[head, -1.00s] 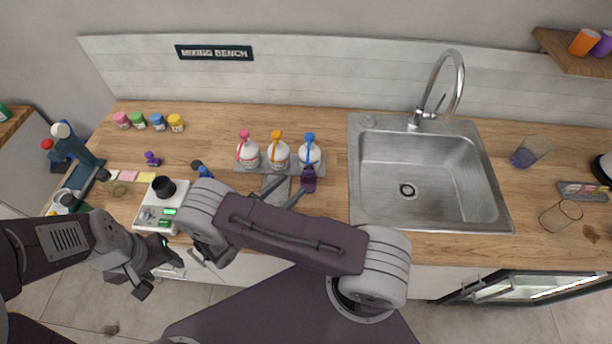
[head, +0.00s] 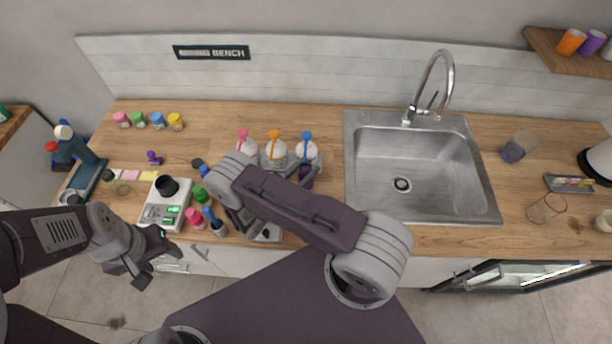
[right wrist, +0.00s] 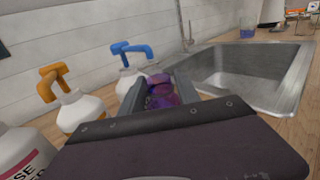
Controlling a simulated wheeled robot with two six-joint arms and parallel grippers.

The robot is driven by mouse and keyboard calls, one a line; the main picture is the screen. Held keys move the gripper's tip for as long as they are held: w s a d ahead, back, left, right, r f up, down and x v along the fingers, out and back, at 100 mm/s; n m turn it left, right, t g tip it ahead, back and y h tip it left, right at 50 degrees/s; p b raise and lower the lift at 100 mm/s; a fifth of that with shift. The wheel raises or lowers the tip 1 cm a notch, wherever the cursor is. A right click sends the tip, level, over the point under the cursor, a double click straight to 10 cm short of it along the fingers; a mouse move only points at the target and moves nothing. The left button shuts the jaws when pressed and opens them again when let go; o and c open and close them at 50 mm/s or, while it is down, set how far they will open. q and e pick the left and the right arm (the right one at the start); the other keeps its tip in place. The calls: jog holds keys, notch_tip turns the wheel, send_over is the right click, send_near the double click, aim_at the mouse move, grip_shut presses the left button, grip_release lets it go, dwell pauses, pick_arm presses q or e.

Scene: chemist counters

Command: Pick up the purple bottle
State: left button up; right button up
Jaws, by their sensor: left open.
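In the right wrist view the purple bottle (right wrist: 161,92) is between the two fingers of my right gripper (right wrist: 160,88). I cannot tell whether the fingers press on it. My left gripper (head: 154,260) is open and empty, low in front of the counter at the left.
White pump bottles with pink, orange (head: 275,152) and blue tops stand on a grey tray behind the purple bottle. A sink (head: 420,175) lies to the right. Small pink (head: 195,219), green and blue bottles stand beside a scale (head: 160,214). A small purple item (head: 153,158) lies further left.

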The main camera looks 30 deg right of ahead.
grip_shut()
pick_arm(q)
jog(key=shift+r, duration=0.1)
pick_arm(e)
jog(key=shift+r, duration=0.15)
